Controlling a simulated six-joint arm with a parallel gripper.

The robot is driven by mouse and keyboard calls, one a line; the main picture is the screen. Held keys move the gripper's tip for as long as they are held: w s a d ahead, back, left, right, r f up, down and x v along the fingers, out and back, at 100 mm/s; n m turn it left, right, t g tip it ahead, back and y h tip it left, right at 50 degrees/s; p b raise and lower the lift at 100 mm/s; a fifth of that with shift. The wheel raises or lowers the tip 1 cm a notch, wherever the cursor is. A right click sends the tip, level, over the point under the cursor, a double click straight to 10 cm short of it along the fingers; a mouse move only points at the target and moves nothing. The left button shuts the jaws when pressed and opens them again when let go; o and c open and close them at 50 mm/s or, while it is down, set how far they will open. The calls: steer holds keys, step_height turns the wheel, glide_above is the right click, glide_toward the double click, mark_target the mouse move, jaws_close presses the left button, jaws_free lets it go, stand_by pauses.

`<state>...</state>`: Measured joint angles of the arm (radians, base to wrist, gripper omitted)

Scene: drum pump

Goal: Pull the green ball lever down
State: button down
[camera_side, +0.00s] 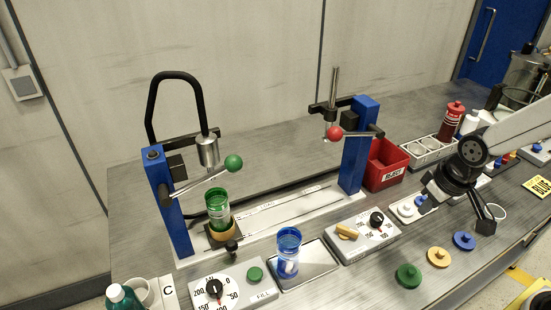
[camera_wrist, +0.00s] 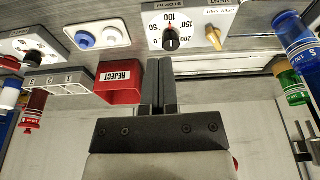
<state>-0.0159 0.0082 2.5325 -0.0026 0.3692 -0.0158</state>
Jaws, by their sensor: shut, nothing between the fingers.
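The green ball lever (camera_side: 233,162) is on the left blue post (camera_side: 168,200). Its arm slopes up to the right and ends in the green ball, above and beside a green bottle (camera_side: 217,208) that stands under the nozzle (camera_side: 208,150). My gripper (camera_side: 487,222) is at the right of the side view, far from the lever, pointing down above the bench. In the wrist view my gripper (camera_wrist: 159,65) has its fingers together, with nothing between them. The green ball is not visible in the wrist view.
A right post (camera_side: 358,145) with a red ball lever (camera_side: 335,133) and a red reject bin (camera_side: 384,165) stand between my gripper and the green lever. A blue cup-like bottle (camera_side: 288,252), dial boxes (camera_side: 362,236) and coloured lids (camera_side: 438,257) occupy the front of the bench.

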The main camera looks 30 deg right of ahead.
steer(key=w+a+r+n, duration=0.5)
steer(key=w+a+r, duration=0.1)
steer(key=w+a, duration=0.15)
steer(key=w+a+r+n, duration=0.4)
steer(key=w+a+r, duration=0.2)
steer(key=a, duration=0.3)
steer(key=s+a+r+n, duration=0.1)
steer(key=a+r+n, duration=0.3)
steer(key=a, duration=0.5)
steer(key=s+a+r+n, duration=0.1)
steer(key=a+r+n, duration=0.3)
steer(key=a+r, duration=0.4)
steer(key=shift+s+a+r+n+y, duration=0.25)
steer(key=shift+a+n+y, duration=0.05)
steer(key=shift+a, duration=0.75)
steer(key=shift+f, duration=0.1)
glide_toward(230, 156)
steer(key=s+a+f, duration=0.3)
steer(key=f, duration=0.2)
steer(key=shift+w+d+f, duration=0.45)
steer(key=shift+w+f, duration=0.15)
steer(key=shift+f, duration=0.05)
steer(key=shift+w+d+f, duration=0.45)
steer(key=shift+w+f, duration=0.15)
